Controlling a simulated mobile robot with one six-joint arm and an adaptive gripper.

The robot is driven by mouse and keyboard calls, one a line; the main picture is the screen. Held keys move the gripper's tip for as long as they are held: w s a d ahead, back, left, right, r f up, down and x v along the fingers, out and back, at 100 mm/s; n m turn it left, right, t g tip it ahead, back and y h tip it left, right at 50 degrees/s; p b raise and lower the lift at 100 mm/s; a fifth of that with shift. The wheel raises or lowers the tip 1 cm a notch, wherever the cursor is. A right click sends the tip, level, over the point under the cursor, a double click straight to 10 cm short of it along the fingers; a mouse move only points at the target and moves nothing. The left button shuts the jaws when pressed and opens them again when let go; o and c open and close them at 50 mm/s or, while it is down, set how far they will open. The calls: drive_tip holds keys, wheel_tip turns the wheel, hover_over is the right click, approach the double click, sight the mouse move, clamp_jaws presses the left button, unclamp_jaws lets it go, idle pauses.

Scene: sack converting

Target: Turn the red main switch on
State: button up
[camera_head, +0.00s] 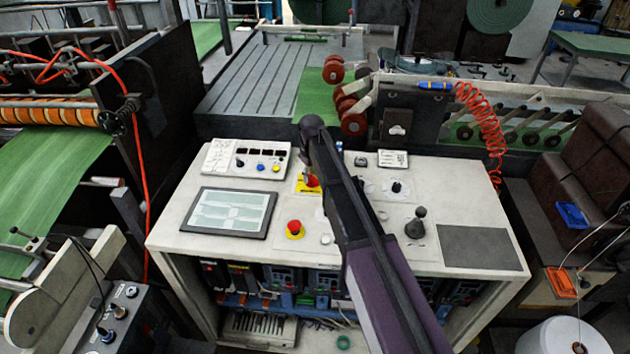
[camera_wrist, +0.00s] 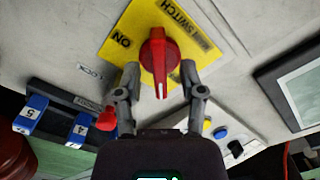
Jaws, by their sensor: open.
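The red main switch (camera_wrist: 158,58) is a rotary knob on a yellow plate (camera_wrist: 117,40) marked "SWITCH" and "ON". Its long grip runs nearly up and down in the wrist view, with a pale mark at the lower end. The "ON" label lies to its left, off the line of the grip. My gripper (camera_wrist: 159,72) is open, one finger on each side of the knob, with visible gaps. Whether a finger touches the plate I cannot tell. In the head view the red switch (camera_head: 312,181) shows beside my arm, which hides part of the plate.
The white console top also carries a screen (camera_head: 230,212), a red emergency button (camera_head: 294,228) on yellow, a button panel (camera_head: 262,160) and a black joystick (camera_head: 416,222). In the wrist view, blue numbered parts (camera_wrist: 55,121) and a small red part (camera_wrist: 107,119) lie left of my fingers.

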drive_tip(key=shift+f, duration=0.3)
